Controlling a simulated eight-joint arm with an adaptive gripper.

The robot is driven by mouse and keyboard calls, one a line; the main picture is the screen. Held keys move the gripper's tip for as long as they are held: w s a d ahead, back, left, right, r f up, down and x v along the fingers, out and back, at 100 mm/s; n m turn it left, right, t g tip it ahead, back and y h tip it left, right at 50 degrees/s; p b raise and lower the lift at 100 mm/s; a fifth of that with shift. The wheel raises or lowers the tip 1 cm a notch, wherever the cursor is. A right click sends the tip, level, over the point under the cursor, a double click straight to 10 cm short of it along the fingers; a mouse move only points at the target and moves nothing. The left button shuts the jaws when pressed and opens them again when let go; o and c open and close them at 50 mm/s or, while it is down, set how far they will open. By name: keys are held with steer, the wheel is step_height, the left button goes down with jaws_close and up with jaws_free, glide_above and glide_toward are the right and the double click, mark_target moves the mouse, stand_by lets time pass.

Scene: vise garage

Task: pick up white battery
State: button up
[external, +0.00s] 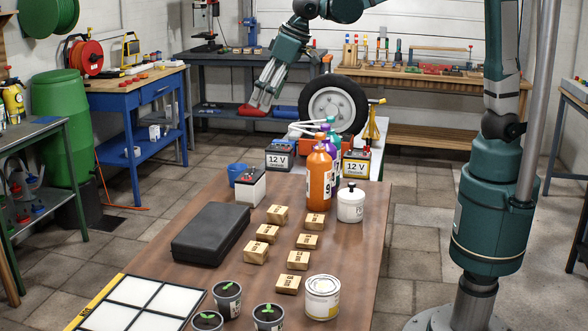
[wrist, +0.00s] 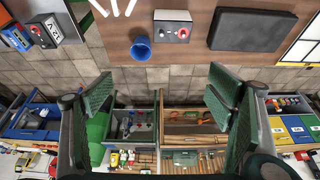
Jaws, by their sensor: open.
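The white battery (external: 249,189) has a white body and a black top, and stands on the brown table beside a blue cup. In the wrist view the white battery (wrist: 172,32) is near the top edge, with a red and a grey terminal on its dark top.
The blue cup (external: 238,174) and a black case (external: 211,232) stand close to the battery. Two 12 V batteries, one grey-sided (external: 280,157) and one yellow-labelled (external: 356,164), stand farther back. An orange bottle (external: 319,180), a white jar (external: 350,205) and several small boxes (external: 268,233) are to the right.

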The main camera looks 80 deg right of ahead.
mark_target(256, 175)
steer(key=a+f, duration=0.1)
steer(key=f, duration=0.6)
steer(key=w+a+f, duration=0.1)
steer(key=f, duration=0.6)
steer(key=w+a+f, duration=0.1)
steer(key=f, duration=0.6)
steer(key=shift+w+a, duration=0.1)
steer(key=shift+a, duration=0.2)
steer(key=shift+f, duration=0.1)
steer(key=shift+x, duration=1.3)
steer(key=shift+b+x, duration=1.1)
steer(key=shift+x, duration=1.45)
steer(key=shift+d, duration=0.1)
steer(key=shift+c, duration=0.5)
steer(key=c, duration=1.5)
